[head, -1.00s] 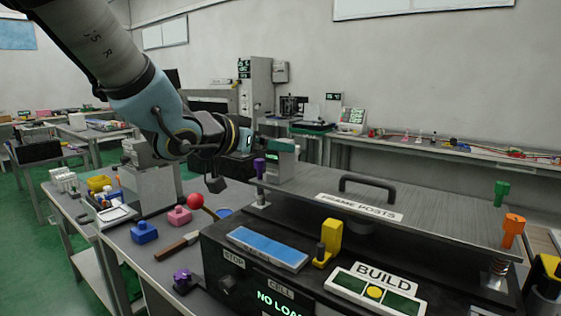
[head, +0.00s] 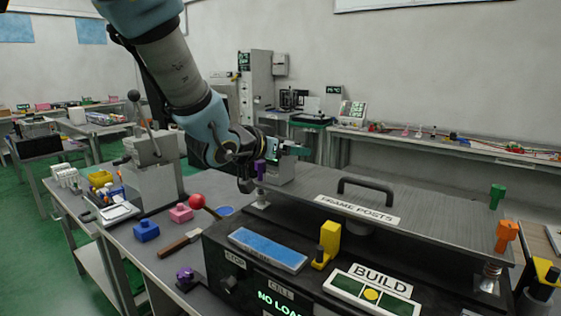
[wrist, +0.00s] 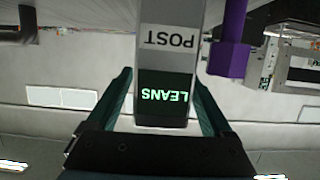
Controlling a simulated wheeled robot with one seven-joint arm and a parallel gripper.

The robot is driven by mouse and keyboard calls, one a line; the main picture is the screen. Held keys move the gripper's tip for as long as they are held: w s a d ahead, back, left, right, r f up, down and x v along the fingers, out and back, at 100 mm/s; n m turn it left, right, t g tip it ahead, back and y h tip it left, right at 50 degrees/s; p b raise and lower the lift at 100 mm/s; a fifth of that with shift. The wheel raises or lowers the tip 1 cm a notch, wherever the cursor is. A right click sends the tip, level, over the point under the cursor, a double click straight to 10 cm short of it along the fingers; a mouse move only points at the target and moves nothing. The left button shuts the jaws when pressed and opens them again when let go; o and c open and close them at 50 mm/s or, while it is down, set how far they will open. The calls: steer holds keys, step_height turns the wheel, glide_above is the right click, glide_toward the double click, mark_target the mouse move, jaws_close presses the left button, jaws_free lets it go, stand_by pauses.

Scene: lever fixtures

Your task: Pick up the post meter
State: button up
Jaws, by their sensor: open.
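The post meter (head: 281,173) is a small grey block at the far left end of the frame plate, just behind a purple post. In the wrist view the meter (wrist: 166,60) appears upside down, with the label POST and a dark screen reading LEANS in green. My gripper (head: 291,149) is at the meter's upper part. In the wrist view my gripper (wrist: 163,78) is open, its teal fingers on either side of the meter's screen end. A gap shows on each side. The meter's far end runs out of the wrist picture.
The purple post (head: 260,170) stands close beside the meter and also shows in the wrist view (wrist: 230,45). The frame plate (head: 440,215) carries a dark handle (head: 368,185). Green (head: 497,196) and orange (head: 507,235) posts stand at its right end. A lever fixture (head: 150,160) stands left.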

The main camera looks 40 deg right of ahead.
jaws_close()
stand_by(0.5)
